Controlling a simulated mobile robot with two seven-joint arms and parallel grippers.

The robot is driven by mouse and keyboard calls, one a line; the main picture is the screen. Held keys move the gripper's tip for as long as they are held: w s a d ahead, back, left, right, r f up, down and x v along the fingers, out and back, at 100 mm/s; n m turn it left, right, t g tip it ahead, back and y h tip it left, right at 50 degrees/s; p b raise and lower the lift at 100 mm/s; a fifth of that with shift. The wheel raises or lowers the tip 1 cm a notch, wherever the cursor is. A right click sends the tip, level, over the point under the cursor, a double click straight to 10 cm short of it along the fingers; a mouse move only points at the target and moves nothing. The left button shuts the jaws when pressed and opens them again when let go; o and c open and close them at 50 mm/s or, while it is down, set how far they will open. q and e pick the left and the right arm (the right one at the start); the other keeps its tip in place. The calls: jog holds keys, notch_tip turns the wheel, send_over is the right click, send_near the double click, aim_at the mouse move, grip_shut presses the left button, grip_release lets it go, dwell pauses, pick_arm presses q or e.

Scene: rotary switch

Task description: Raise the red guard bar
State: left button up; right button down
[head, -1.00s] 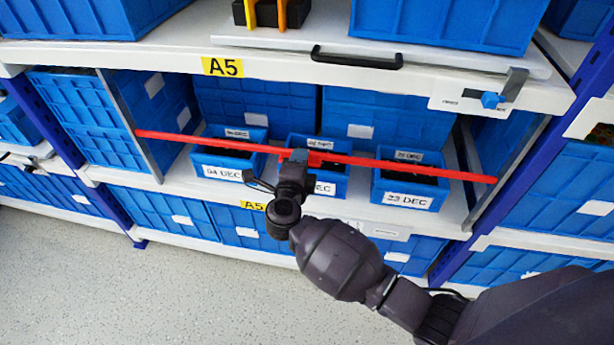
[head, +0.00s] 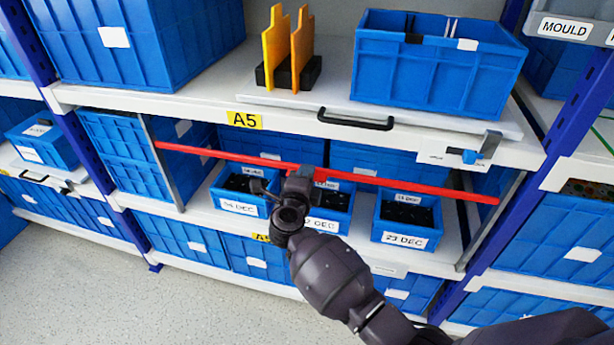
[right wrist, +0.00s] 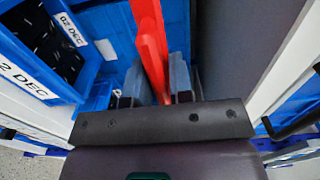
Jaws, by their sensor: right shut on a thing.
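The red guard bar (head: 400,185) runs across the front of the A5 bay, between grey uprights at left and right. In the head view it crosses above the small blue bins, just below the upper shelf edge. My right gripper (head: 303,180) is shut on the bar near its middle. In the right wrist view the red bar (right wrist: 152,48) runs between the two fingers (right wrist: 158,85); their tips are partly hidden by it and the gripper body. My left gripper is not in view.
Small blue bins with date labels (head: 405,222) stand on the shelf behind and below the bar. Floor lies clear at lower left.

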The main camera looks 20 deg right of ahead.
jog(key=shift+r, duration=0.4)
jog(key=c, duration=1.2)
grip_release()
jog(key=shift+o, duration=0.2)
jog(key=shift+f, duration=0.1)
jog(key=shift+s+a, duration=0.1)
jog(key=shift+s+a+f, duration=0.1)
jog(key=shift+s+a, duration=0.05)
jog(key=shift+s, duration=0.1)
jog(key=p+v, duration=0.1)
jog(key=v, duration=0.9)
